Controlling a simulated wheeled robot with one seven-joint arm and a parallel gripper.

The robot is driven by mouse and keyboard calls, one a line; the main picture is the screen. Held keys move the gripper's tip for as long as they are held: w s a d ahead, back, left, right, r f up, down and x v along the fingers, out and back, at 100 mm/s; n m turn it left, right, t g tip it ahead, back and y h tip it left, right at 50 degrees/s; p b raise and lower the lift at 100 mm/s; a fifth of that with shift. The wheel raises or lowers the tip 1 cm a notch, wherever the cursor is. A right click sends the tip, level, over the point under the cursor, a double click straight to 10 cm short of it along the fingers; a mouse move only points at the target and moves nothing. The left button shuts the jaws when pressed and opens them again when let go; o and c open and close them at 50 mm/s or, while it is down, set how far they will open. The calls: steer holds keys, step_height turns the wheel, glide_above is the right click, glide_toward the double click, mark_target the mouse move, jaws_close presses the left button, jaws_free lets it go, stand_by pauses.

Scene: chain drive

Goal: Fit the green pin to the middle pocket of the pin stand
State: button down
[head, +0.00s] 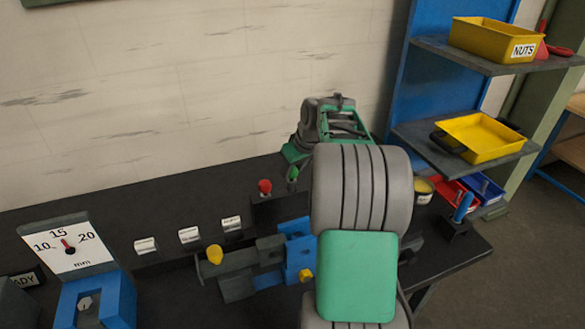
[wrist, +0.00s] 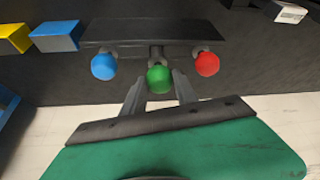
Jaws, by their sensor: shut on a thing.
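The green pin (wrist: 159,78) has a round green head and is between the two fingers of my gripper (wrist: 160,88), which is shut on it. In the wrist view it is between the blue pin (wrist: 104,66) and the red pin (wrist: 207,64), at the middle of the dark pin stand (wrist: 150,30). Its head sits slightly nearer my gripper than the other two. I cannot tell how deep its lower end is. In the head view the red pin (head: 264,187), green pin (head: 292,174) and stand (head: 272,212) show left of my arm; the blue pin is hidden there.
A slide assembly with a yellow knob (head: 214,254) and a blue block (head: 297,250) lies in front of the stand. Shelves with yellow trays (head: 480,138) and a blue-handled item (head: 463,207) are at the right.

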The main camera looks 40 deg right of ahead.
steer(key=shift+f+b, duration=1.05)
steer(key=shift+f, duration=0.45)
steer(key=c, duration=0.9)
jaws_free()
steer(key=shift+f, duration=0.1)
steer(key=v, duration=0.8)
steer(key=shift+b, duration=0.4)
